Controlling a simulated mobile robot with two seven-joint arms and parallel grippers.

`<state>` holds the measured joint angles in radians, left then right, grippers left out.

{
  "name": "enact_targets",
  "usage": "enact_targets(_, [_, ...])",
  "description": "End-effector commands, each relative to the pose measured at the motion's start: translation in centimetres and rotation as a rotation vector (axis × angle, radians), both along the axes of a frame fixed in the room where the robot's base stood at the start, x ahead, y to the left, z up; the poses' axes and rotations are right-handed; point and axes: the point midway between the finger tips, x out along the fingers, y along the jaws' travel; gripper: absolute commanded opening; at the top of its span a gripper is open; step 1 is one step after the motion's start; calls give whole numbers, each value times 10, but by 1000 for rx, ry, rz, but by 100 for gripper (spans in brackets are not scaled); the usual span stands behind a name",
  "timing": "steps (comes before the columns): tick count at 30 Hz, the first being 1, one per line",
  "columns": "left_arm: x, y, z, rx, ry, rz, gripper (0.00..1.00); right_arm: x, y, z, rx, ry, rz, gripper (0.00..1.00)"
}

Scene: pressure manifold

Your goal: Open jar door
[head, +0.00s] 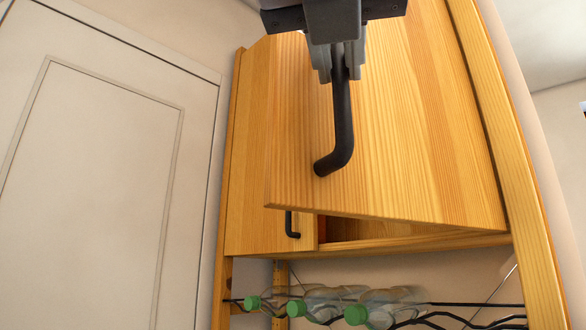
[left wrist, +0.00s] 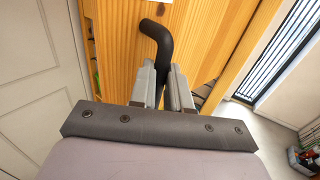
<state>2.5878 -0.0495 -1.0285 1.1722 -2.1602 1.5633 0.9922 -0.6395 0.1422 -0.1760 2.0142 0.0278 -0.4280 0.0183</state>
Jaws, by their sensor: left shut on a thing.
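A wooden cabinet door (head: 405,150) stands partly open in the head view, its left edge swung out from the frame. A black bar handle (head: 341,130) is fixed to it. My left gripper (head: 338,72) comes in from the top and is shut on the upper part of this handle. In the left wrist view, the fingers (left wrist: 164,90) close around the handle, whose bent end (left wrist: 157,35) sticks out beyond them. A dark gap shows beneath the door, but the cabinet's inside is mostly hidden. My right gripper is not in view.
A second wooden door (head: 250,190) with a small black handle (head: 291,225) is at the left and looks closed. Bottles with green caps (head: 355,315) lie on a rack below. A white panelled door (head: 100,170) stands further left.

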Motion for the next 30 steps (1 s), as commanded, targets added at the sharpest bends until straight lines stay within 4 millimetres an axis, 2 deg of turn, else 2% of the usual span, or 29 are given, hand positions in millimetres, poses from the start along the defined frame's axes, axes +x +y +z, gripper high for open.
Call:
enact_targets(10, [-1, -4, 2, -3, -6, -13, 0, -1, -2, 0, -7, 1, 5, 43])
enact_targets(11, [-1, -4, 2, -3, -6, -13, 20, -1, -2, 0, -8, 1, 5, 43])
enact_targets(12, [-1, -4, 2, -2, -7, -12, 33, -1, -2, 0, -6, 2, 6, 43])
enact_targets(13, [-1, -4, 1, -2, -6, -12, 42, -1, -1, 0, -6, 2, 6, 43])
enact_targets(23, [-3, -1, 1, -1, -5, -8, 42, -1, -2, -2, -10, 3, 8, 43])
enact_targets(26, [-13, 1, 0, -2, -7, -10, 42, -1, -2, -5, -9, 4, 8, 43])
enact_targets(30, [-36, 8, 0, -2, -9, -10, 42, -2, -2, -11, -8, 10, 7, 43])
